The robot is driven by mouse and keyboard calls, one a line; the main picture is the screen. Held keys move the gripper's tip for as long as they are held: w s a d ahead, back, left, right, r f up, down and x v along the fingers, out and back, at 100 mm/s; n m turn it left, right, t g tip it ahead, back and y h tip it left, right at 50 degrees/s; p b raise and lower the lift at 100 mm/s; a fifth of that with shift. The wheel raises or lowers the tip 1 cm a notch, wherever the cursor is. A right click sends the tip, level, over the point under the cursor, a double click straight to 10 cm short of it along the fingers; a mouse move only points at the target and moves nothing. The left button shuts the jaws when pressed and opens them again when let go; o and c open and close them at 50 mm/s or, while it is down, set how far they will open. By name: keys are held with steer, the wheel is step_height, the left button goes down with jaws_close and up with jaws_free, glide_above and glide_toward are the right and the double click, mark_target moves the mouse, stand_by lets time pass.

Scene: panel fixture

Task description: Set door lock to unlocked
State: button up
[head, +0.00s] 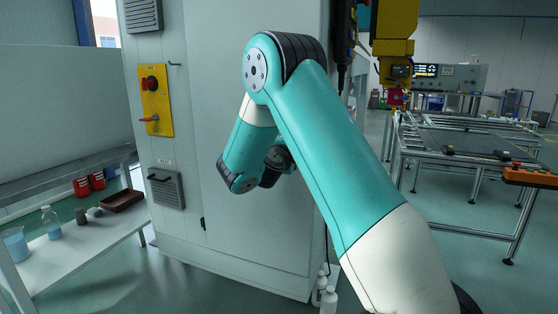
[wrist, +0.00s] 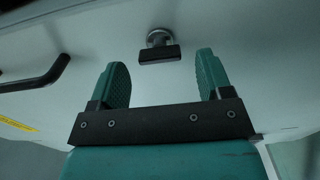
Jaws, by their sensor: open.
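In the wrist view a small lock (wrist: 160,50) sits on the pale door (wrist: 185,20), with a round silver base and a black bar-shaped knob lying roughly level in the picture. My gripper (wrist: 163,78) is open, its two green fingers spread wide and empty. The lock shows beyond the fingertips, between them in the picture, and looks untouched. In the head view the tall pale cabinet (head: 265,240) stands in front of me. My teal arm covers part of it there, and I cannot make out the fingers or the lock in that view.
A black bar handle (wrist: 35,78) and a yellow label (wrist: 18,124) are left in the wrist view. The cabinet carries a yellow switch panel (head: 156,100) with red controls. A bench (head: 75,250) stands left, bottles (head: 328,298) below, and a conveyor table (head: 470,145) right.

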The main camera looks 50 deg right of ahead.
steer(key=b+v, duration=1.4)
steer(key=b, duration=0.2)
steer(key=shift+s, duration=0.1)
steer(key=shift+f, duration=0.15)
